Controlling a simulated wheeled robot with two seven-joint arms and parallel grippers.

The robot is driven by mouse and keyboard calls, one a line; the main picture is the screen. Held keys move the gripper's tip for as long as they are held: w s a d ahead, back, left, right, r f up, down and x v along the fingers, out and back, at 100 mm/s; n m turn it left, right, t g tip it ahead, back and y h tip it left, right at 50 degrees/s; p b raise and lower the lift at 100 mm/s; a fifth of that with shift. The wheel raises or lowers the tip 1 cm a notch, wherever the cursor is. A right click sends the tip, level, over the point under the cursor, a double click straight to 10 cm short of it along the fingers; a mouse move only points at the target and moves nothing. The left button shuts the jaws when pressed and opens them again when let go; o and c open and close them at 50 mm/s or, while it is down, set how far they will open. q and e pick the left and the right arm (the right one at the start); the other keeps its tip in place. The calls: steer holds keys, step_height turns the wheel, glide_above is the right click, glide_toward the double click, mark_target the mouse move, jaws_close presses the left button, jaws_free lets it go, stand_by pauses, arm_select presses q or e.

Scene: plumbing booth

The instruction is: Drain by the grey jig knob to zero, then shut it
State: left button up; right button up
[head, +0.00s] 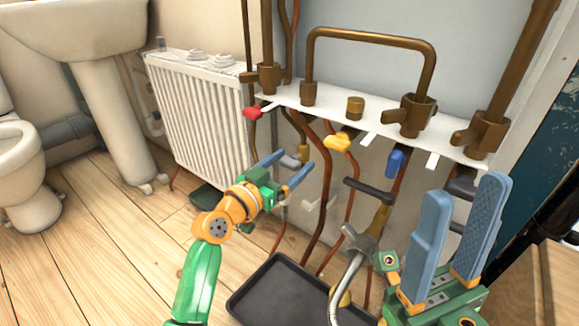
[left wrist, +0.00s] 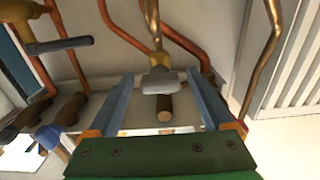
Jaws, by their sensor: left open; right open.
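The grey knob (head: 289,161) sits on a valve below the white shelf, at the left of the pipework. In the left wrist view the grey knob (left wrist: 160,82) shows between my fingers, on a brass fitting with a brown stub below it. My left gripper (head: 298,159) is open around the knob, one finger on each side; in the left wrist view (left wrist: 158,75) a gap shows at both sides. My right gripper (head: 466,188) is open and empty at the lower right, its fingers pointing up. No gauge reading can be made out.
The white shelf (head: 291,99) carries brown pipes. Red (head: 252,111), yellow (head: 337,143) and blue (head: 396,162) handles hang along it. A black lever (head: 368,190) sits lower down. A black tray (head: 275,292) lies on the floor. A white radiator (head: 197,110) stands at left.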

arm_select(q)
steer(key=shift+c, duration=0.2)
jaws_close()
